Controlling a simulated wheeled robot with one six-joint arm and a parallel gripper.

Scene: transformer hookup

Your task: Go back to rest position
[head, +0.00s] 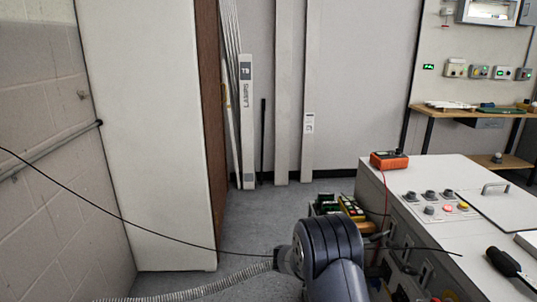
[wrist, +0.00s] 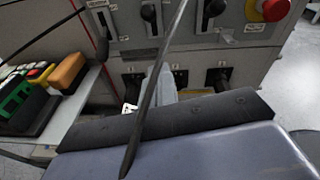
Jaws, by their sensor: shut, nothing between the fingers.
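In the wrist view, the pale narrow fingers of my gripper (wrist: 160,86) show just past the dark edge of my own wrist. They are shut with nothing between them, in front of the lower sockets of a grey control panel (wrist: 185,52). A dark cable crosses in front of them. In the head view, my dark arm joint (head: 330,255) is at the bottom centre, left of the white control cabinet (head: 445,195). My gripper is hidden there.
A red mushroom button (wrist: 268,9) and black levers stick out of the panel. An orange meter (head: 389,160) and a screwdriver (head: 503,262) lie on the cabinet. A thin black cable (head: 120,217) spans the head view. Grey floor (head: 265,215) is clear behind my arm.

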